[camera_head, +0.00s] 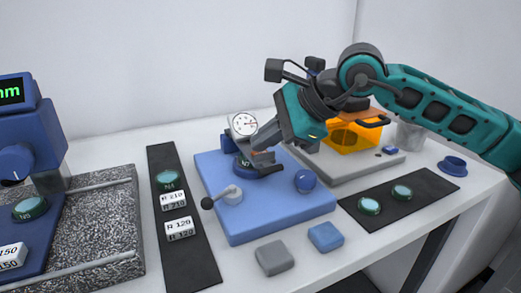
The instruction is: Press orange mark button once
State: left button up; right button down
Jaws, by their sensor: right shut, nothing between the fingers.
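I cannot make out a button with a clear orange mark. The orange see-through cover (368,139) stands on a light grey base (345,174) at the back right, partly behind my right gripper. Small dark and blue parts (390,150) sit on that base at the right. My right gripper (264,161) is shut and empty. Its fingertips are over the blue plate, in front of the dial gauge (243,124) and by the disc marked N7 (243,163); touching or apart I cannot tell. My left gripper is out of view.
Grey (274,258) and blue (325,237) blocks lie in front. Dark mats (190,262) with discs flank the plate. A speckled slab (105,230) is at left.

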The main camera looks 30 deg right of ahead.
aim_at(265, 155)
jog(key=shift+r+p, duration=0.5)
jog(key=shift+r, duration=0.35)
notch_tip(265, 155, up, 5)
jog(key=p, duration=0.3)
dwell(0.8)
